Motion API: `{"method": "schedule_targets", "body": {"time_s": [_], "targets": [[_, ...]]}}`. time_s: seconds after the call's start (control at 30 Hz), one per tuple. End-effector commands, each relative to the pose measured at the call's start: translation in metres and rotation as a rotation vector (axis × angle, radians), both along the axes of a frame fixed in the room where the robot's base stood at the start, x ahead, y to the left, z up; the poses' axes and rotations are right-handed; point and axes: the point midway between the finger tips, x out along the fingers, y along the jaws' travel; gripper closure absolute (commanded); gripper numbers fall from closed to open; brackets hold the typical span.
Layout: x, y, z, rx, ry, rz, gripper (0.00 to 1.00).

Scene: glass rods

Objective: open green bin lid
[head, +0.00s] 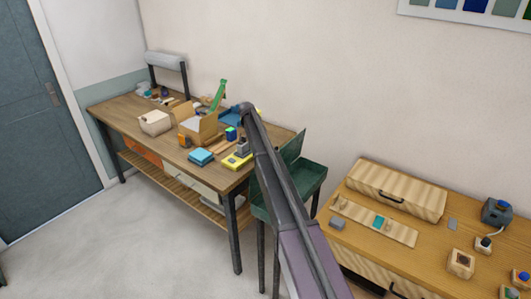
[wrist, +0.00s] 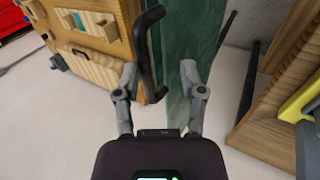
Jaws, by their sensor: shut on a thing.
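The green bin (head: 307,178) stands on dark legs between the workbench and the right table. Its green lid (head: 292,149) is tilted up steeply from the rim, and part of the bin's inside shows. My arm covers the bin's left side and hides my gripper in the head view. In the wrist view my gripper (wrist: 159,70) has a finger on each side of the lid's black bent handle (wrist: 143,45) and is shut on it. The green panel of the lid (wrist: 192,32) shows just behind the handle and right finger.
The wooden workbench (head: 135,117) on the left holds a cardboard box (head: 197,127), a blue block (head: 201,157) and a yellow piece (head: 237,162). The right table (head: 350,240) bears a wooden case (head: 395,189) and small devices. Pale floor is free in front.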

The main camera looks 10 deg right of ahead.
Motion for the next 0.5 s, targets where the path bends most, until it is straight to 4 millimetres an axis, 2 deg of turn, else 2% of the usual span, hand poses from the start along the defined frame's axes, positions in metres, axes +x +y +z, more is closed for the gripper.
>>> {"method": "schedule_targets", "body": {"time_s": [0.03, 0.07, 0.5], "targets": [[0.0041, 0.0089, -0.0053, 0.012, 0.0, 0.005, 1.0], [0.0051, 0.0093, -0.0052, 0.007, 0.005, 0.005, 1.0], [0.0085, 0.0058, -0.0034, -0.018, 0.032, -0.004, 1.0]]}}
